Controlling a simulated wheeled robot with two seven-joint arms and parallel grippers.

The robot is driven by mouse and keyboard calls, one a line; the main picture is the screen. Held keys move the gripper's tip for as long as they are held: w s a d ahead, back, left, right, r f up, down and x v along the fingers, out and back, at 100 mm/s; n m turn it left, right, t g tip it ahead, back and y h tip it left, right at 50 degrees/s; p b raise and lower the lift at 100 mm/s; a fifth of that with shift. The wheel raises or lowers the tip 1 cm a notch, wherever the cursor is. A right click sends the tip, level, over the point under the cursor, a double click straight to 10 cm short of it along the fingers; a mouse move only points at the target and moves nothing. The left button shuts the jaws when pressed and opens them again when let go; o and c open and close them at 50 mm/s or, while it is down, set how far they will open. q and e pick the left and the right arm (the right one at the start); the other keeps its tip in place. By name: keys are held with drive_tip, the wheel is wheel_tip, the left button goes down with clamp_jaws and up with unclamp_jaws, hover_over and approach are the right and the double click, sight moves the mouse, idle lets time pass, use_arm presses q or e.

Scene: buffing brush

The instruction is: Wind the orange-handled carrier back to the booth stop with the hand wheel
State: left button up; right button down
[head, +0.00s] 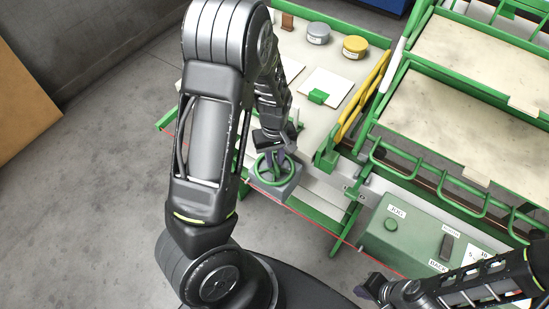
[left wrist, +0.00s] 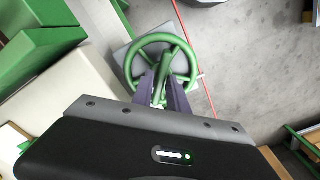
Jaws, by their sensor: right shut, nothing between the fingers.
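The green hand wheel (head: 270,170) sits on a grey block at the near edge of the green-framed bench. My left gripper (head: 273,150) reaches down onto it. The wheel (left wrist: 145,42) shows large in the left wrist view, with my left fingers (left wrist: 163,88) on both sides of a green part of it, seemingly shut on it. My right gripper (head: 368,288) is shut and empty, low at the right, apart from the wheel. I cannot make out the orange-handled carrier; my left arm covers part of the bench.
A green control box (head: 400,235) with labels and a black switch is right of the wheel. Yellow rails (head: 362,100) and green-framed trays (head: 470,60) lie beyond. Two round tins (head: 355,47) stand on the bench. A thin red line runs along the near side.

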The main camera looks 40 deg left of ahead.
sight(275, 160)
use_arm(q)
drive_tip(key=shift+o, duration=1.3)
wheel_tip(275, 160, up, 8)
drive_tip(key=shift+f, duration=0.1)
